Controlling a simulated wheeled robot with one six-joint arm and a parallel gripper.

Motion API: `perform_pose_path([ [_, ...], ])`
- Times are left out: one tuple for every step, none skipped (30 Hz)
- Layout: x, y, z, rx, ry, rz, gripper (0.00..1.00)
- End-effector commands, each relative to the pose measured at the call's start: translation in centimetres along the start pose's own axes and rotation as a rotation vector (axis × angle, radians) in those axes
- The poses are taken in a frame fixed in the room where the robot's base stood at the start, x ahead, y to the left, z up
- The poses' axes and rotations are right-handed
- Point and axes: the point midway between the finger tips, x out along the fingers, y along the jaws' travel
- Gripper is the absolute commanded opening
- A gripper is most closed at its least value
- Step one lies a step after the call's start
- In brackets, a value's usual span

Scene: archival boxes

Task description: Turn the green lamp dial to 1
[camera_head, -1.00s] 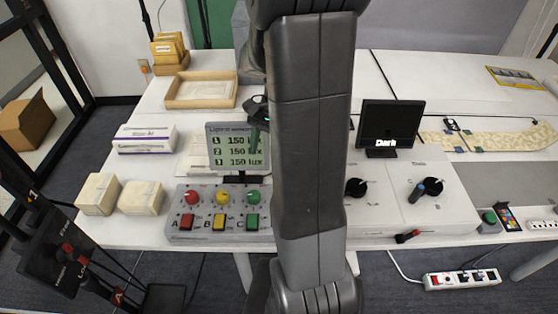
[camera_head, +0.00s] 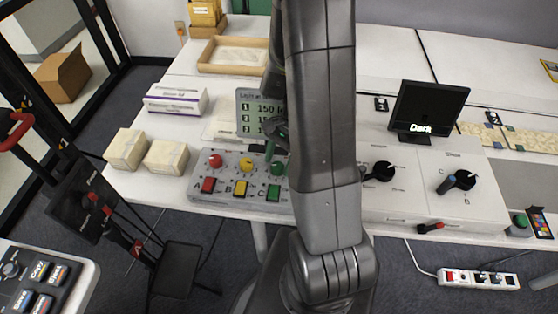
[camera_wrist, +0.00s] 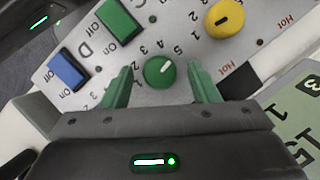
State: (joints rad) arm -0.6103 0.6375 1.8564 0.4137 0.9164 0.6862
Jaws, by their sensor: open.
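The green dial (camera_wrist: 160,72) is round with a white pointer line. In the wrist view the line points to the upper right, roughly toward the 5 side of its printed numbers. My gripper (camera_wrist: 159,68) is open, with one green finger on each side of the dial and visible gaps between. I cannot tell how far above the panel the fingertips are. In the head view the green dial (camera_head: 277,168) is at the right end of the dial row, and my gripper (camera_head: 275,146) is just above it, partly hidden by my arm.
The grey panel (camera_head: 222,196) also carries a red dial (camera_head: 218,164), a yellow dial (camera_head: 247,166) and red, yellow and green switches below. A lux display (camera_head: 248,112) stands close behind, partly covered by my arm. Two pale boxes (camera_head: 166,157) sit left.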

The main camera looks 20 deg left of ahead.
Motion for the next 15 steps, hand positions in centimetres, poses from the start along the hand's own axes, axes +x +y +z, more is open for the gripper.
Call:
perform_pose_path([
  [0.26, 0.0, 0.01, 0.0, 0.0, 0.0, 0.55],
  [0.34, 0.0, 0.0, 0.0, 0.001, -0.001, 0.55],
  [0.42, 0.0, 0.0, 0.0, 0.001, -0.001, 0.55],
  [0.46, 0.0, 0.0, 0.0, 0.001, -0.001, 0.55],
  [0.47, 0.0, 0.0, 0.0, 0.001, -0.001, 0.55],
  [0.47, 0.0, 0.0, 0.0, 0.001, -0.001, 0.55],
  [0.47, 0.0, 0.0, 0.0, 0.001, -0.001, 0.55],
  [0.46, 0.0, 0.0, 0.001, 0.001, -0.001, 0.55],
  [0.46, 0.01, 0.0, 0.001, 0.001, -0.001, 0.55],
  [0.46, 0.01, 0.0, 0.001, 0.001, -0.001, 0.55],
  [0.45, 0.01, 0.0, 0.001, 0.001, -0.001, 0.51],
  [0.45, 0.01, 0.0, 0.001, 0.001, -0.001, 0.43],
  [0.45, 0.01, -0.01, 0.001, 0.001, -0.001, 0.37],
  [0.44, 0.01, -0.01, 0.001, 0.001, -0.001, 0.31],
  [0.44, 0.01, -0.01, 0.001, 0.001, -0.001, 0.23],
])
